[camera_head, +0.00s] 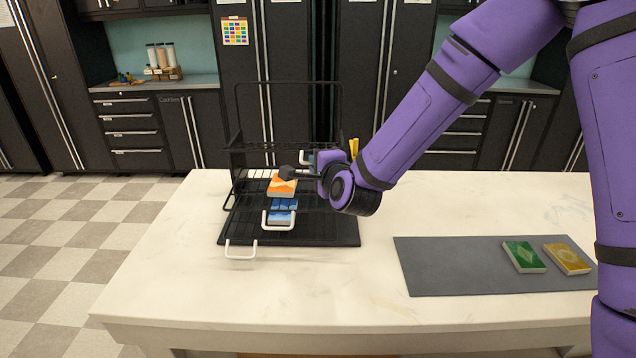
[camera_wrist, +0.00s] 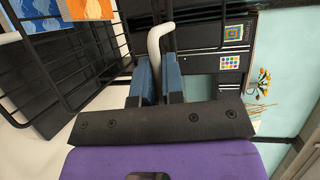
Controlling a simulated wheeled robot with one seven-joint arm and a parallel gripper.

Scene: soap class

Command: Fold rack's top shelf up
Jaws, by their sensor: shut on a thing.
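The black wire rack (camera_head: 325,236) stands on the table, its tall frame rising at the back. My gripper (camera_head: 314,158) is at its upper right part, below the top of that frame. In the wrist view my gripper (camera_wrist: 158,78) is shut on a white handle (camera_wrist: 156,38), one blue finger on each side. I take this as the top shelf's handle; the arm partly hides that shelf, so its exact tilt is unclear. An orange soap (camera_head: 282,188) and a blue soap (camera_head: 281,213) sit on the rack. Lower white handles (camera_head: 240,251) stick out at the front.
A grey mat (camera_head: 440,272) at the right holds a green soap (camera_head: 523,257) and a yellow soap (camera_head: 567,259). The table (camera_head: 180,285) is bare left and in front of the rack. Dark cabinets (camera_head: 190,125) stand behind.

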